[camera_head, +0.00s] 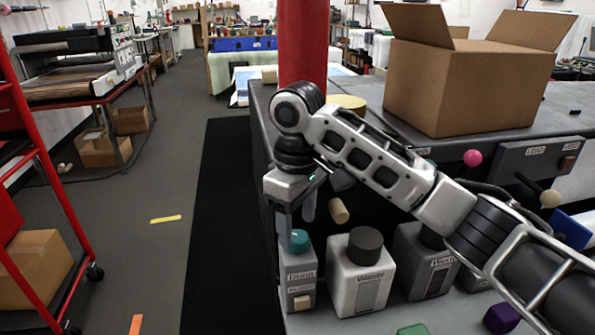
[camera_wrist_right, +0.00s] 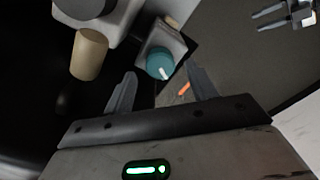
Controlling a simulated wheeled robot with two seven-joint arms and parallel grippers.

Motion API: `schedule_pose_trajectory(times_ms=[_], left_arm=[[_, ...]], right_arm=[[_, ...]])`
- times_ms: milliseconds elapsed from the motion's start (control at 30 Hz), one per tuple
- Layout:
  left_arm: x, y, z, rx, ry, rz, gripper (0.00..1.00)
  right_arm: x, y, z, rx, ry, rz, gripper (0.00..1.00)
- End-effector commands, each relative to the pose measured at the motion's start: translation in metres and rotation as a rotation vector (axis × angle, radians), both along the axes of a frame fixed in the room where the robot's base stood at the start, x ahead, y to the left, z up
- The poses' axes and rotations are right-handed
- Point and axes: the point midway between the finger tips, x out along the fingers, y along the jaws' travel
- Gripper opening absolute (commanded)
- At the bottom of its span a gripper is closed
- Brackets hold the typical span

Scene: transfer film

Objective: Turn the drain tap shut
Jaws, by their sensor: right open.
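The drain tap is a teal round knob (camera_head: 299,240) with a white mark, on top of a grey box labelled Drain (camera_head: 300,275). In the right wrist view the teal knob (camera_wrist_right: 159,66) lies just beyond and between the fingertips. My right gripper (camera_head: 296,213) points down above the knob, open and empty; one finger overlaps the knob in the head view. In the right wrist view its two fingers (camera_wrist_right: 160,84) are spread apart. My left gripper (camera_wrist_right: 270,18) shows small at the top right of the right wrist view, its fingers apart, and is outside the head view.
A white Waste box (camera_head: 360,285) with a dark knob (camera_head: 365,246) stands right of the Drain box. A tan cylinder (camera_head: 339,211) sticks out behind. A cardboard box (camera_head: 470,85) sits on the machine top. Floor to the left is mostly open beside a red cart (camera_head: 45,150).

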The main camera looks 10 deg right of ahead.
Motion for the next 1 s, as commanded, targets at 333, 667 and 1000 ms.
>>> schedule_pose_trajectory(times_ms=[333,667,1000], left_arm=[[0.0,0.0,0.002,0.0,-0.001,0.0,0.36],[0.001,0.0,0.003,0.0,-0.003,0.001,0.36],[0.001,0.0,0.003,0.0,-0.004,0.001,0.36]], right_arm=[[0.001,-0.001,0.087,-0.001,-0.007,-0.004,0.57],[0.0,0.0,0.129,-0.001,-0.002,-0.002,0.57],[0.0,0.0,0.131,0.001,-0.001,0.0,0.56]])
